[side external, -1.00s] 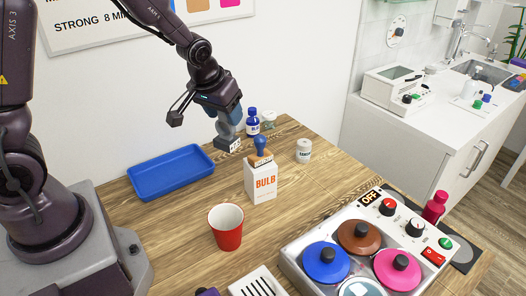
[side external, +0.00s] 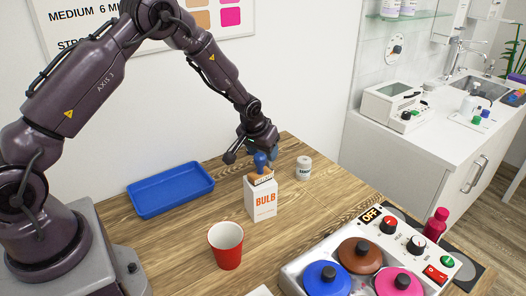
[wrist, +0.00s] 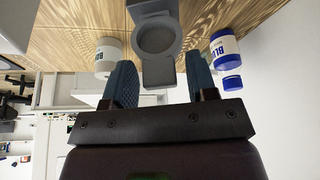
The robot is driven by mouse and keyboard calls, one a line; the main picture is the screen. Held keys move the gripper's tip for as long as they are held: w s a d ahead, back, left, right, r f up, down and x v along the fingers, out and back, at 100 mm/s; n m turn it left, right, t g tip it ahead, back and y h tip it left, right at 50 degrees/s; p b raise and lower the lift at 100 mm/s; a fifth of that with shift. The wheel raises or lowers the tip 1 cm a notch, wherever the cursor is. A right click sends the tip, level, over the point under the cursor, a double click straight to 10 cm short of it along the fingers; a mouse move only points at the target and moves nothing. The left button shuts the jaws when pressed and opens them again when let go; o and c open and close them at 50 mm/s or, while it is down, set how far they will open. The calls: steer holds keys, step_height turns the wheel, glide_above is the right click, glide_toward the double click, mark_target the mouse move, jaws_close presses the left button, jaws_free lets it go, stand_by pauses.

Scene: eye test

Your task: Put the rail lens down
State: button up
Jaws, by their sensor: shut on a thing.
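The rail lens is a grey ring on a stem with a block-like foot. In the wrist view the rail lens (wrist: 168,71) is between the two blue-grey fingers of my gripper (wrist: 160,80), which is shut on it. Wooden table top shows beyond the ring. In the side view my gripper (side external: 266,156) is low at the back of the table, behind the BULB box. The box and the stamp on it hide the lens there. I cannot tell whether the lens touches the table.
A white BULB box (side external: 261,200) carries a blue-handled stamp (side external: 261,161). A small white jar (side external: 304,169) stands to the right. In the wrist view a blue-labelled bottle (wrist: 225,50) and a jar (wrist: 108,57) flank the lens. A blue tray (side external: 170,190) and red cup (side external: 226,246) are left.

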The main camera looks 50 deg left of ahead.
steer(key=shift+f, duration=0.2)
steer(key=shift+f, duration=0.15)
steer(key=o, duration=1.2)
steer(key=shift+o, duration=0.2)
steer(key=s+d+r+m, duration=0.1)
steer(key=s+d+r, duration=0.1)
steer(key=s+r, duration=0.45)
steer(key=s+d+r, duration=0.3)
steer(key=r, duration=0.6)
steer(key=s+d+r+m, duration=0.15)
steer(key=s+r, duration=0.25)
steer(key=r, duration=0.4)
steer(key=s+d+r+m, duration=0.1)
steer(key=s+d+r, duration=0.1)
steer(key=s, duration=0.6)
steer(key=s+d+r+m+t+h, duration=0.1)
steer(key=s+d+r, duration=0.1)
steer(key=s, duration=0.7)
steer(key=shift+d+r+t+h, duration=0.25)
steer(key=shift+d+t+h, duration=0.05)
steer(key=shift+d, duration=0.4)
